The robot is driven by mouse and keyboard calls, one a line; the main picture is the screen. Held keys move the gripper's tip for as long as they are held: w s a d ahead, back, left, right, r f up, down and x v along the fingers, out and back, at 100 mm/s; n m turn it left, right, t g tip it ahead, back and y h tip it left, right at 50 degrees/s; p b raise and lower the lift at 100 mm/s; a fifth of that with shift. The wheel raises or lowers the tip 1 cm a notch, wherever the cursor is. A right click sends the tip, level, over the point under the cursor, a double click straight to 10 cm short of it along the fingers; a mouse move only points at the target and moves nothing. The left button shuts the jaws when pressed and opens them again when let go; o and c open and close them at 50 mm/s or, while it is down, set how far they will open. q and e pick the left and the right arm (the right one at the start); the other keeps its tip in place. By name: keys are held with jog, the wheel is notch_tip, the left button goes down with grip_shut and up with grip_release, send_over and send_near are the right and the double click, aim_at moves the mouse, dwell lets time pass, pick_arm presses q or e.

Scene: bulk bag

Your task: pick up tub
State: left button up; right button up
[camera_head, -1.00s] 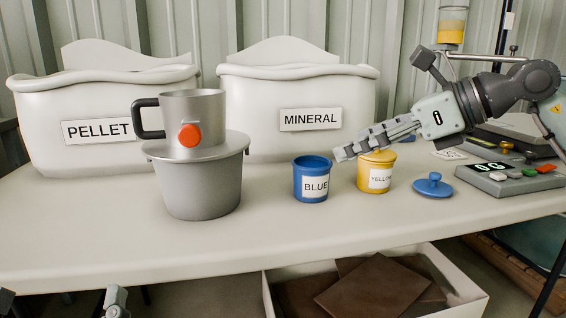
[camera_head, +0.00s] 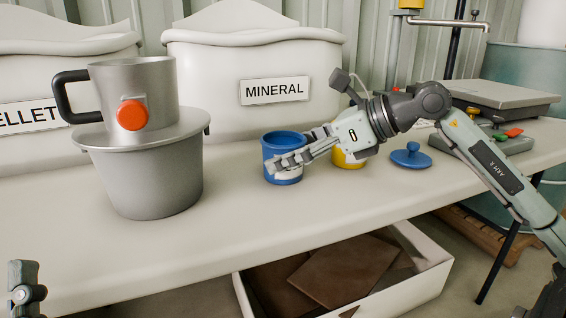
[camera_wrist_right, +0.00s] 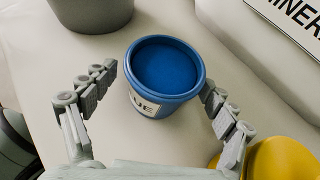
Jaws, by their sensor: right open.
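The blue tub (camera_head: 284,141) stands upright and lidless on the table, its label partly covered by my fingers in the head view. In the right wrist view the blue tub (camera_wrist_right: 164,68) shows its open round top and part of its label. My right gripper (camera_head: 276,170) is open, with its fingers at the tub's front; the wrist view shows one finger on each side of it. The left finger has a gap to the tub; the right one is close, and I cannot tell if it touches. Part of my left gripper (camera_head: 24,287) shows at the lower left.
The yellow tub (camera_head: 349,158) stands right of the blue one, partly behind my right gripper. A blue lid (camera_head: 411,156) lies farther right, near a scale (camera_head: 505,140). The front table strip is clear.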

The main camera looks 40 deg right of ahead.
jog(key=shift+x, duration=2.65)
jog(key=shift+c, duration=0.3)
jog(key=c, duration=1.5)
jog(key=shift+r, duration=0.1)
jog(key=shift+c, duration=0.2)
